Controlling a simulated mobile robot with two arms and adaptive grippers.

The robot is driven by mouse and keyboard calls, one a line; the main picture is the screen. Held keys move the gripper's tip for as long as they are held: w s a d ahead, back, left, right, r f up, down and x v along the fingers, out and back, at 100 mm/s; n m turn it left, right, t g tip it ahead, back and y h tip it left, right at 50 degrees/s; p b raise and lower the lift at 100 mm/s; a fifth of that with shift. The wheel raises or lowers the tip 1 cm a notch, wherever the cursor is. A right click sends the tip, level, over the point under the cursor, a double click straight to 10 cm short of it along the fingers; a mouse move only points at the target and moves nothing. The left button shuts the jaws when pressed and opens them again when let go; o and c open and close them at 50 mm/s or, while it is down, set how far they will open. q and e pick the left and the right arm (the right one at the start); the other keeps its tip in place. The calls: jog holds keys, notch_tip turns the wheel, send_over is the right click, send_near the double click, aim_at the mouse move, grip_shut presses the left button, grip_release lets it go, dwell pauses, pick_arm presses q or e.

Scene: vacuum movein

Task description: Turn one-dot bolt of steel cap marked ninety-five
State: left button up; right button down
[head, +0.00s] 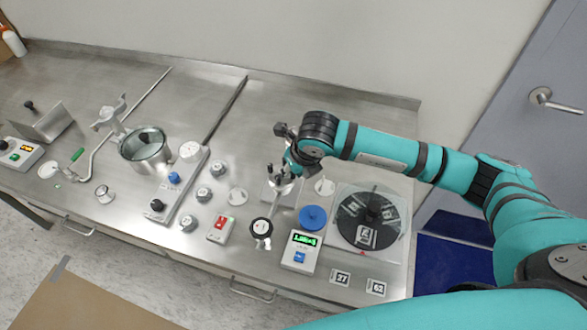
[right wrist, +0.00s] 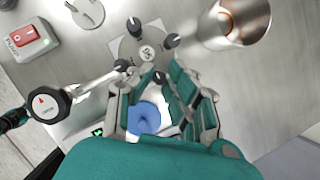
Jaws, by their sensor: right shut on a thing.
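In the right wrist view my right gripper (right wrist: 164,80) points down at the cap's near corner. Its fingers are closed around a black-headed bolt (right wrist: 160,77) there. The dots on the bolts are too small to read. The other bolts (right wrist: 171,40) stand free. My left gripper is not in view.
A round dial gauge (head: 262,230) stands close left of the cap.

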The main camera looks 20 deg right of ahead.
jog(key=c, duration=1.6)
grip_release()
jog(key=shift+r, duration=0.15)
jog(key=v, duration=1.2)
jog(key=shift+s, duration=0.1)
